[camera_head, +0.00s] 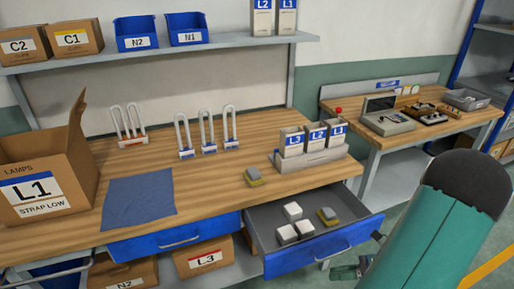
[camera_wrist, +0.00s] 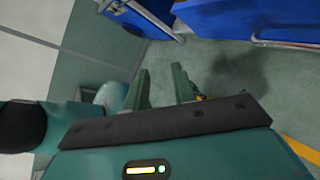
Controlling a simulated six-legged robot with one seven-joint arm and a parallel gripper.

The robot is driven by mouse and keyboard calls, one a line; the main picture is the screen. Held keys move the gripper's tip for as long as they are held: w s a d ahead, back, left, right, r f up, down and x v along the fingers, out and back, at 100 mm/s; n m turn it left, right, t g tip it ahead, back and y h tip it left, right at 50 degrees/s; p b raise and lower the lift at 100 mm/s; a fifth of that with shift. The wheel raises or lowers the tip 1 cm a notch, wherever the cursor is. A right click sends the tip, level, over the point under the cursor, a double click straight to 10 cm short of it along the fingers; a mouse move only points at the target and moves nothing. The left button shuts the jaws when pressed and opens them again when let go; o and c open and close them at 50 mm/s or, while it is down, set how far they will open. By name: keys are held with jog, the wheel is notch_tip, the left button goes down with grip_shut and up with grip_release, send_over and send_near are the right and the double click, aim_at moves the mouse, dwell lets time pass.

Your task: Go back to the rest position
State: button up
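My gripper (camera_wrist: 161,82) shows in the wrist view with its two green fingers apart and nothing between them. It hangs over the green floor, near a blue cabinet front. In the head view, part of my gripper (camera_head: 352,270) shows at the bottom, beside the open drawer's front; my teal arm hides much of the lower right. The open drawer (camera_head: 262,218) holds several white blocks (camera_head: 292,212) and a yellow-grey block (camera_head: 327,215).
The wooden bench (camera_head: 235,160) carries an open L1 carton (camera_head: 40,197), a blue mat (camera_head: 140,198), several U-shaped lamps (camera_head: 207,135) and a rack of labelled boxes (camera_head: 308,160). A second bench (camera_head: 362,138) stands at right. The drawer juts out beside my gripper.

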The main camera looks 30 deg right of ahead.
jog(key=w+a+r+n+g+h, duration=0.5)
jog(key=w+a+r+n+g, duration=0.5)
jog(key=a+n, duration=0.55)
jog(key=a+r+n+t+h, duration=0.5)
jog(key=a+r+n, duration=0.7)
jog(key=n, duration=0.6)
jog(key=shift+s+a+r+t, duration=0.2)
jog(key=shift+a+r+t, duration=0.1)
jog(key=shift+r+t, duration=0.5)
jog(key=shift+d, duration=0.15)
